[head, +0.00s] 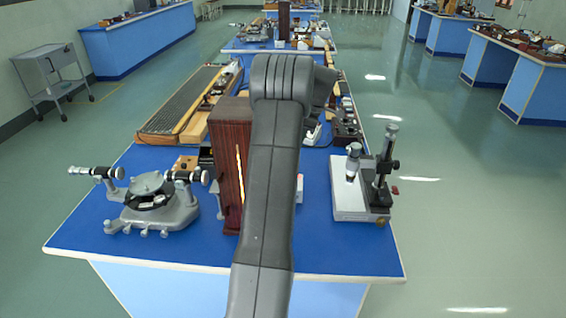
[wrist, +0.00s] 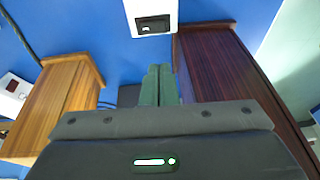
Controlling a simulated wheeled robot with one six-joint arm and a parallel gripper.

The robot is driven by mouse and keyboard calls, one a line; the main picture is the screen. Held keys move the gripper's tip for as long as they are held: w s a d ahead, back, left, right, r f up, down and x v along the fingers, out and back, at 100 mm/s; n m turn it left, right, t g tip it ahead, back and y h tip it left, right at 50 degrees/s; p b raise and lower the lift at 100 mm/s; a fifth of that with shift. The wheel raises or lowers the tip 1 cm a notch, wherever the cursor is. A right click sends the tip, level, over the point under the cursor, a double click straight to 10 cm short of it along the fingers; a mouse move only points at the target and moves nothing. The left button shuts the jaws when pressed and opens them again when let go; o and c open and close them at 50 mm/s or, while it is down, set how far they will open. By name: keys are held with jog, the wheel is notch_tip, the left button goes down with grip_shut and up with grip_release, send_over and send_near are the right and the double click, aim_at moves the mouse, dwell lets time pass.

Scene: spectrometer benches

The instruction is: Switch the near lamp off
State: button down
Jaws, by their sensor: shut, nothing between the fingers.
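The near lamp (head: 226,150) is a tall dark red-brown wooden housing on the near blue bench, with a bright glowing slit down its front. It also shows at the right in the wrist view (wrist: 222,70). A white box with a black rocker switch (wrist: 153,24) lies at the top of the wrist view, beside the dark housing. My gripper (wrist: 159,72) is shut and empty, its greenish fingertips just short of the switch box in the picture. I cannot tell whether they touch it. In the head view my arm hides the gripper.
A lighter wooden housing (wrist: 60,100) stands left of my fingers in the wrist view. A grey spectrometer (head: 150,203) stands at the bench's left, and a microscope on a white base (head: 360,200) at its right. Bare blue bench top shows at the front.

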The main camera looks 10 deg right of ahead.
jog(key=shift+w+a+r, duration=0.1)
jog(key=shift+w+a, duration=0.05)
jog(key=shift+w, duration=0.1)
jog(key=p+x, duration=0.1)
jog(key=x, duration=0.3)
jog(key=p+x, duration=0.1)
jog(key=x, duration=0.3)
jog(key=p+x, duration=0.1)
jog(key=x, duration=0.3)
jog(key=shift+s+d+f, duration=0.3)
jog(key=shift+f, duration=0.2)
jog(key=shift+f+p, duration=0.35)
jog(key=shift+f, duration=0.2)
jog(key=shift+f, duration=0.1)
